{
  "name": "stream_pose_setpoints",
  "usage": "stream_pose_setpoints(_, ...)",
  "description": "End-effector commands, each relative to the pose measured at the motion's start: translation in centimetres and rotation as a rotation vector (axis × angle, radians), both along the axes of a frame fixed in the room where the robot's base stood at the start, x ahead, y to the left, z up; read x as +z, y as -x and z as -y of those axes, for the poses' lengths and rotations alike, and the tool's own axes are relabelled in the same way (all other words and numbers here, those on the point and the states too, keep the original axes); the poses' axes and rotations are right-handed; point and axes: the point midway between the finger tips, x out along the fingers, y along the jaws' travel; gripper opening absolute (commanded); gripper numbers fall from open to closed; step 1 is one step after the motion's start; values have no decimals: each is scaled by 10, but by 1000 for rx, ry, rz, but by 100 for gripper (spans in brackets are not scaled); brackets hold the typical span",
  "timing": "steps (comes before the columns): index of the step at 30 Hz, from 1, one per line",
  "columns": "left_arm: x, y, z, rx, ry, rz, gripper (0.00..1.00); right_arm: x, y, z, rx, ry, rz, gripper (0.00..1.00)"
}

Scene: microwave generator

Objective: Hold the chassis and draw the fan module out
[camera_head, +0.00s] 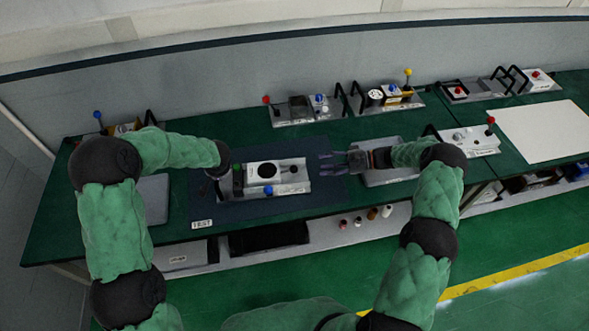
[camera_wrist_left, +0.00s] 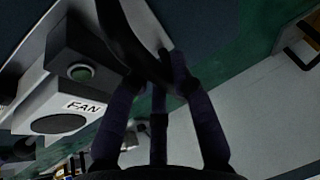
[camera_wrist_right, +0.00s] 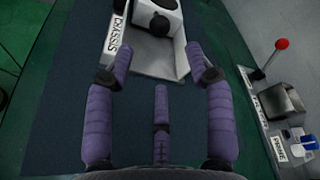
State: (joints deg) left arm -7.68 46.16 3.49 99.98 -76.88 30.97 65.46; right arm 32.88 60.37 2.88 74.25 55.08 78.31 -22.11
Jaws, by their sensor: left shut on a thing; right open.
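The white fan module (camera_head: 264,179) has a round black opening and sits in the white chassis (camera_head: 299,187). Its FAN label (camera_wrist_left: 85,107) shows in the left wrist view, beside a dark block with a green button (camera_wrist_left: 81,72). My left gripper (camera_head: 219,173) is shut on a black curved handle (camera_wrist_left: 128,38) at the chassis's left end; the fingers partly hide the grip. My right gripper (camera_head: 334,163) is open and empty, just right of the chassis. In the right wrist view, the chassis end (camera_wrist_right: 150,58) lies beyond its spread fingers.
The chassis lies on a dark blue mat (camera_head: 228,208) on the green bench. A grey plate (camera_head: 388,177) lies right of the mat, partly under my right arm. Modules with levers (camera_head: 305,110) line the back. A unit with a red-knobbed lever (camera_head: 475,140) stands at right.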

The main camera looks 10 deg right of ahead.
Motion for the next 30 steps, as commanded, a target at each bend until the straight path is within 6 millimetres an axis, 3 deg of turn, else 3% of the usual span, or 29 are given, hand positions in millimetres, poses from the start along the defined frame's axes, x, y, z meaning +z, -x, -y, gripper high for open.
stream_pose_setpoints(18, -7, 5, 1, -2, -1, -15, 0, -21, -19, -94, 4, 1, -2, 54)
stream_pose_setpoints(30, -7, 6, 1, -2, -1, -15, 0, -26, -23, -112, 1, 1, -3, 54)
